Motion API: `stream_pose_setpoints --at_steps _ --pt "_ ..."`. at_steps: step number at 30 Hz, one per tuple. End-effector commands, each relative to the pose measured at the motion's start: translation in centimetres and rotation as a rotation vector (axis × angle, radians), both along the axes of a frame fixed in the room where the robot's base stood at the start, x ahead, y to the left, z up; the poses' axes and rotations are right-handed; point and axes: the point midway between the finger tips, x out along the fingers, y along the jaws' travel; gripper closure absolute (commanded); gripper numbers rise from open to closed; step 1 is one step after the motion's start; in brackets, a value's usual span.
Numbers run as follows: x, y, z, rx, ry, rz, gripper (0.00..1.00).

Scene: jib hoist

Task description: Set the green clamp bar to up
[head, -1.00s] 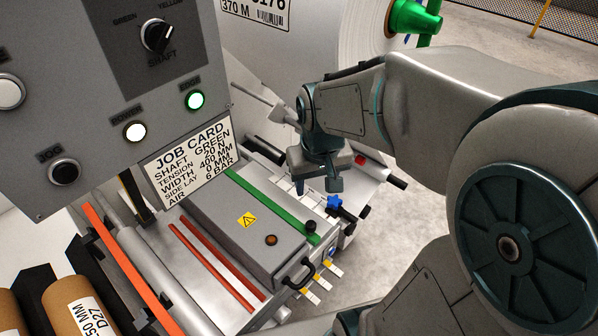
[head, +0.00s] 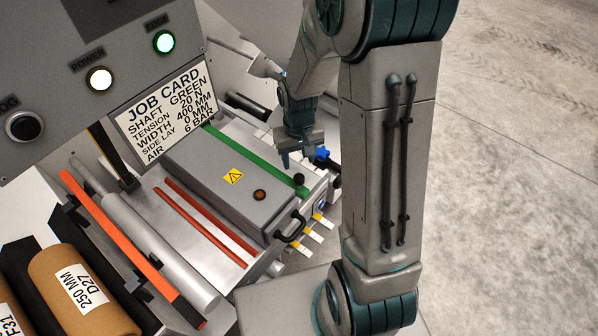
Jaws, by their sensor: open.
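The green clamp bar (head: 258,160) is a long flat strip along the right side of the grey box. It appears to lie low, near the level of the box top, with a black knob (head: 299,179) at its near end. My gripper (head: 297,160) points down, open and empty, above and behind the knob near the bar's near end. It appears apart from the bar, though the exact height gap is hard to tell.
A grey box (head: 225,175) with a warning sign stands left of the bar. A blue knob (head: 321,154) and several white-and-yellow tabs (head: 315,225) are close on the right. An orange bar (head: 130,250) and the control panel (head: 90,40) are left. Open floor lies right.

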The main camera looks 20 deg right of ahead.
Motion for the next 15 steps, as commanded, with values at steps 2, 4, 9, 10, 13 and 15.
stream_pose_setpoints --at_steps 2,4,9,10,13,15 --pt "-0.1 0.0 -1.6 0.000 0.005 0.001 0.50" --pt "-0.1 0.0 -2.8 0.000 0.004 0.002 0.50" --pt "-0.1 0.0 -5.2 0.000 0.004 0.002 0.50" --pt "-0.1 0.0 -5.5 0.000 0.002 0.002 0.50" --pt "-0.1 0.0 -6.3 0.000 0.002 0.001 0.50" --pt "0.0 0.1 -6.7 0.000 0.000 0.001 0.50"
